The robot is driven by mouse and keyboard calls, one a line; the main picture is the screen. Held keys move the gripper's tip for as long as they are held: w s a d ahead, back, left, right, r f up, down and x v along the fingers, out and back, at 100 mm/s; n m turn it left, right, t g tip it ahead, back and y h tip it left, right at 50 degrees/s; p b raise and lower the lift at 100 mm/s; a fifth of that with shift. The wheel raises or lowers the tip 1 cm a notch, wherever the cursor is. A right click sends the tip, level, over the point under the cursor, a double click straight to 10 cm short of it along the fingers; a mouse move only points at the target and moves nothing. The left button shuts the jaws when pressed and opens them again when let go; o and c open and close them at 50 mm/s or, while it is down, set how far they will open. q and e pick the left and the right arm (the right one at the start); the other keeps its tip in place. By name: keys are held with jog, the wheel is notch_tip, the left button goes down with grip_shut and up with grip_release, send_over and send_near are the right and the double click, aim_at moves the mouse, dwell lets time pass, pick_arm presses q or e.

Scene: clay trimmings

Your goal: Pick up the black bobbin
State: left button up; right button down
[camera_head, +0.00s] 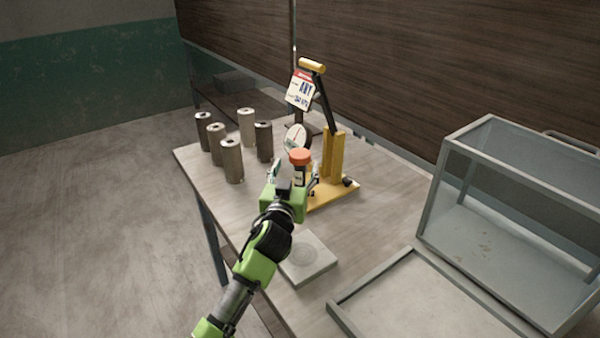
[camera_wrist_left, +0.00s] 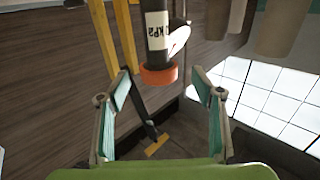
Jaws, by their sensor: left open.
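I cannot tell for sure which is the black bobbin. My left gripper (camera_head: 295,177) is open at the orange-capped cylinder. In the left wrist view, the orange cap (camera_wrist_left: 158,76) shows between the spread fingers (camera_wrist_left: 160,88), with gaps on both sides.
A yellow stand (camera_head: 334,155) with a tilted dark arm and a sign (camera_head: 300,90) rises just behind the gripper. A pale square plate (camera_head: 308,260) lies beside my left arm. A grey-framed glass case (camera_head: 448,150) stands at right. Table is clear between plate and stand.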

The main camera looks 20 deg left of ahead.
aim_at(298, 164)
pick_arm(q)
jog(key=shift+w+r, duration=0.1)
jog(key=shift+w, duration=0.4)
jog(key=w, duration=0.3)
jog(key=shift+a+p, duration=0.15)
jog(key=shift+p, duration=0.15)
jog(key=shift+w, duration=0.65)
pick_arm(e)
jog(key=shift+r, duration=0.35)
pick_arm(q)
jog(key=c, duration=1.4)
jog(key=shift+c, duration=0.5)
pick_arm(e)
jog(key=shift+w+a, duration=0.2)
jog(key=shift+w, duration=0.05)
